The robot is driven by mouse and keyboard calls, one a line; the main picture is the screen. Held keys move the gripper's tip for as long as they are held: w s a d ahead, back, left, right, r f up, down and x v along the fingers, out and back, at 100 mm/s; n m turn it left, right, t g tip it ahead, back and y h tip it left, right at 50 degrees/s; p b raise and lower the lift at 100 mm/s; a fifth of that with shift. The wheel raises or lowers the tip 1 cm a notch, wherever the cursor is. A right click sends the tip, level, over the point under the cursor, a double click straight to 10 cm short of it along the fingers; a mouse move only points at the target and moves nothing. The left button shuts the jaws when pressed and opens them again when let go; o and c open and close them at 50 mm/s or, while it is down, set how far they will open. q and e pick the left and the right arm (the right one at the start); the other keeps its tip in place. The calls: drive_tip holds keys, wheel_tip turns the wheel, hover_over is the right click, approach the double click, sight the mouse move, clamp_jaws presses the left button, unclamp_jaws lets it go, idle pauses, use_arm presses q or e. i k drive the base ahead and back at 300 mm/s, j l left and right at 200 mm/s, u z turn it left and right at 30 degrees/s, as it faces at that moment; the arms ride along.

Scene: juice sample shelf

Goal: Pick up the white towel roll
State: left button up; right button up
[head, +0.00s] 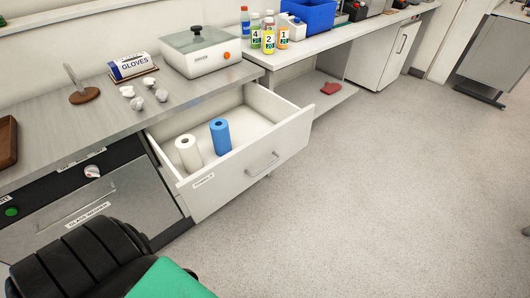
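The white towel roll (188,154) stands upright in an open drawer (262,106) under the counter, near the drawer's left side. A blue roll (220,137) stands upright just to its right, a little apart from it. The drawer is pulled well out, and its front panel with a handle faces the room. Neither of my grippers is in the head view.
A grey counter (45,140) runs above the drawer, with a glove box (132,66), a white lidded device (200,52) and small white items. A glass washer (95,208) is left of the drawer. Floor at right is clear.

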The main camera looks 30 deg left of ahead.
sight(187, 145)
drive_tip(key=u, duration=1.6)
